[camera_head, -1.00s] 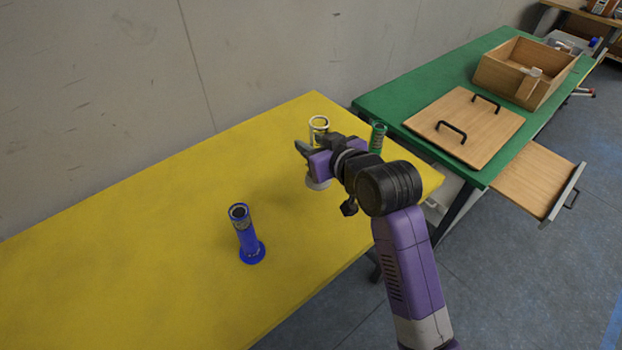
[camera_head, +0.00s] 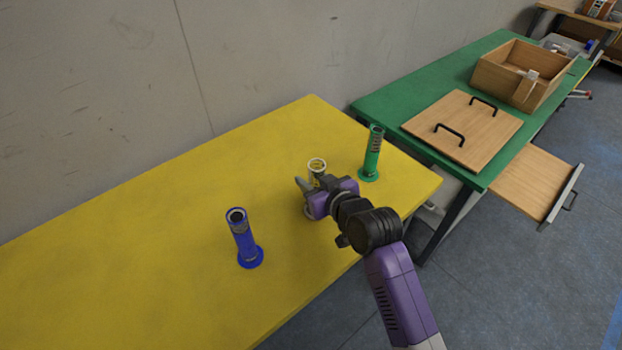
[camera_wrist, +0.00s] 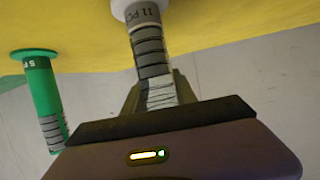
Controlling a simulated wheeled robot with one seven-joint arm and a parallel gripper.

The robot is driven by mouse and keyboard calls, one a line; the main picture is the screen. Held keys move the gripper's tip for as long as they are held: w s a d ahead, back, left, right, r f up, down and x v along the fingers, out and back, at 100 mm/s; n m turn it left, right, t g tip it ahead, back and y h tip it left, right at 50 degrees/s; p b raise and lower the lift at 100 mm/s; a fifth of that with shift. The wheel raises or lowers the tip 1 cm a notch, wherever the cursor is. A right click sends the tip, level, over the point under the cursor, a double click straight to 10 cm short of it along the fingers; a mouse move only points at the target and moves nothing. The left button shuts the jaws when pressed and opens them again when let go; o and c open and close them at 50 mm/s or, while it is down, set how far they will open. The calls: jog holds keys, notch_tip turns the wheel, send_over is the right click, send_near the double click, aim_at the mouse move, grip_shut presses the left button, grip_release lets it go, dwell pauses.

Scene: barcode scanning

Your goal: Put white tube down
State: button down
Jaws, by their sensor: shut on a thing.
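The white tube (camera_head: 317,164) is in my gripper (camera_head: 311,185) over the yellow table (camera_head: 150,235) in the head view. I cannot tell whether the base touches the table. My gripper is shut on the tube's banded body. My gripper hides most of the tube in the head view.
A green tube (camera_head: 372,153) stands upright behind and right of my gripper; it also shows in the wrist view (camera_wrist: 42,95). A blue tube (camera_head: 243,238) stands at front left. The green table (camera_head: 400,95) holds a wooden box (camera_head: 520,75) and lid (camera_head: 463,130).

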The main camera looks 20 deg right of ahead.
jog(key=shift+f, duration=0.15)
jog(key=c, duration=1)
grip_release()
jog(key=shift+r, duration=0.2)
jog(key=v, duration=1.2)
